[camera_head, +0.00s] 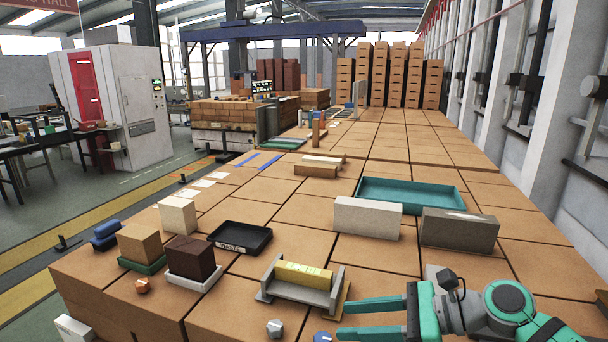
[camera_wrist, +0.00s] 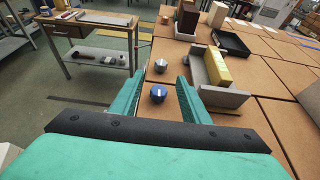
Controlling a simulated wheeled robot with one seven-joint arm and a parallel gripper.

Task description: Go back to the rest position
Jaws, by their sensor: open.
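My gripper (camera_head: 372,318) is teal and shows at the lower right of the head view, above the front of the brick-topped surface. Its two fingers are apart with nothing between them. In the wrist view the open fingers (camera_wrist: 158,100) frame a dark blue knob (camera_wrist: 158,92) that sits on the surface beyond them. A grey knob (camera_head: 274,328) stands near the front edge. A yellow block (camera_head: 304,275) lies in a grey U-shaped holder (camera_head: 268,287), to the left of and beyond my gripper.
A black waste tray (camera_head: 240,238), a dark brown block (camera_head: 189,256) and a tan block (camera_head: 139,242) stand to the left. A white block (camera_head: 367,217), a grey block (camera_head: 459,229) and a teal tray (camera_head: 410,192) stand farther back. The wrist view shows a workbench (camera_wrist: 92,32).

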